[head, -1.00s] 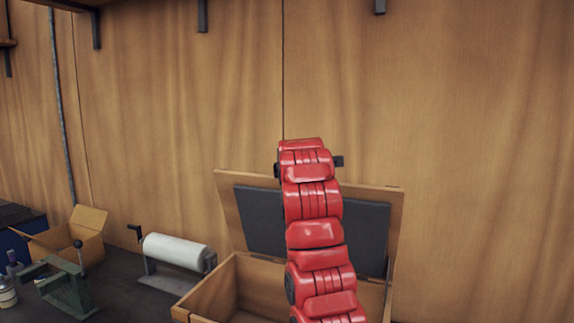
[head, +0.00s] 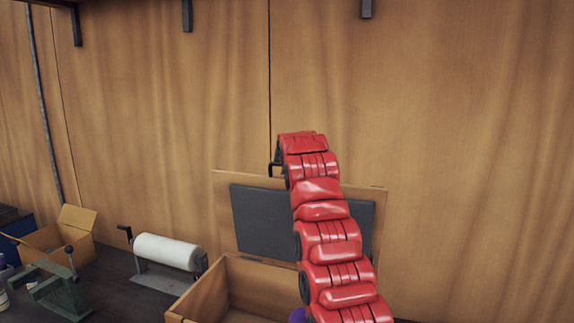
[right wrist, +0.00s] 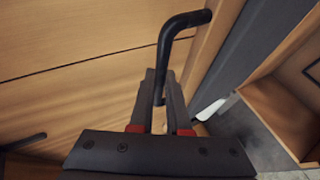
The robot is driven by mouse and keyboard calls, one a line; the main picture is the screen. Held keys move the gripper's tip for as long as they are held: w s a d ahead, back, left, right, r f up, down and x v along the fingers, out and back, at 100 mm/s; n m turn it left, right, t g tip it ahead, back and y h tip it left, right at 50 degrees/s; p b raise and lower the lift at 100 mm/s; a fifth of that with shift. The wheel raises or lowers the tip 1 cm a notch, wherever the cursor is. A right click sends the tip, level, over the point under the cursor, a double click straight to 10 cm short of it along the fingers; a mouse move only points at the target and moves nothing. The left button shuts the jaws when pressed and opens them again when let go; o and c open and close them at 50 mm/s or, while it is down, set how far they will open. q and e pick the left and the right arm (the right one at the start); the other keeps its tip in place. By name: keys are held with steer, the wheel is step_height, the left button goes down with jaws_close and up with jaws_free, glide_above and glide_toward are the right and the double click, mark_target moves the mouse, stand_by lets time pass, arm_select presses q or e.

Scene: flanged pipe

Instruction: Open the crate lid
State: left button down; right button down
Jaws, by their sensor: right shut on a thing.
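The wooden crate (head: 205,293) stands on the dark bench at lower centre in the head view. Its lid (head: 258,225), wood with a dark inner panel, stands raised, roughly upright, at the crate's back. My red right arm crosses in front of the lid and hides part of it. My right gripper (right wrist: 163,78) is shut on the lid's black bar handle (right wrist: 182,24) in the right wrist view. A bit of the handle (head: 272,169) shows beside the arm in the head view; the gripper's fingers are hidden there. My left gripper is not in view.
A white roll on a stand (head: 165,252) is left of the crate. An open cardboard box (head: 55,240) and a green metal tool (head: 58,288) are farther left. Something purple (head: 297,316) shows at the crate's front. The wooden wall (head: 470,180) rises behind.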

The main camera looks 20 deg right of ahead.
steer(key=shift+f, duration=0.1)
steer(key=c, duration=0.9)
jaws_free()
steer(key=shift+s+b, duration=0.2)
steer(key=shift+b, duration=0.1)
steer(key=b+v, duration=0.3)
steer(key=v, duration=1.4)
steer(key=shift+b, duration=0.35)
steer(key=shift+c, duration=0.2)
